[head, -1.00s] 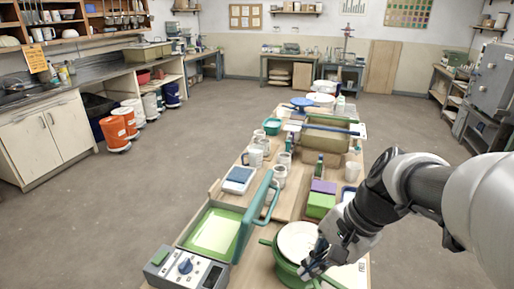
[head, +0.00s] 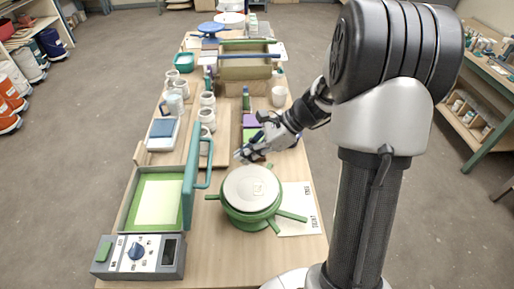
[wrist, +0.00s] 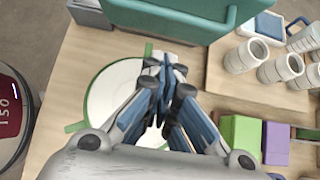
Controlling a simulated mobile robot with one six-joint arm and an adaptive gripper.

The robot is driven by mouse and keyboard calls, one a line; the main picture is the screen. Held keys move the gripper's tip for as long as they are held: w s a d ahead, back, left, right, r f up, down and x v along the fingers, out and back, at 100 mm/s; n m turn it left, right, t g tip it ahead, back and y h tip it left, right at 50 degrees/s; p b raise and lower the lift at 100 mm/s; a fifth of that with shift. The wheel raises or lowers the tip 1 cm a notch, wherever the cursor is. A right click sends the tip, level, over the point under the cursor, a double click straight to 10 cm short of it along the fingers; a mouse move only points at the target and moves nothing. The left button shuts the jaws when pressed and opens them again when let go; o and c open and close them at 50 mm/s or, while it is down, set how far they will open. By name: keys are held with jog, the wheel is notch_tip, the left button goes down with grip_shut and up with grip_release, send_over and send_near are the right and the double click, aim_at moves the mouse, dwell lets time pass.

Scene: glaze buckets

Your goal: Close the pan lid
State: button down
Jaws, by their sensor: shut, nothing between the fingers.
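The green pan (head: 247,217) stands at the near end of the table, with green handles sticking out to the sides. A pale round lid (head: 243,187) with a square mark lies about level over it; I cannot tell whether it is fully seated. In the wrist view the pale disc (wrist: 112,85) and green rim are partly hidden behind my fingers. My gripper (head: 240,155) is shut and empty, just beyond the pan's far side in the head view and apart from the lid. Its closed fingertips show in the wrist view (wrist: 165,65).
A teal-lidded press (head: 190,178) stands open just left of the pan. Green and purple blocks (wrist: 240,135) sit near my gripper. Several pale jars (head: 207,118) and a scale (head: 162,132) stand farther back. A printed sheet (head: 300,225) lies right of the pan.

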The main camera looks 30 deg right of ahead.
jog(key=w+a+f+b, duration=0.1)
jog(key=w+a, duration=0.1)
jog(key=a, duration=0.3)
jog(key=shift+w+a+f+b, duration=0.15)
jog(key=shift+a+f+b, duration=0.05)
jog(key=shift+f+b, duration=0.1)
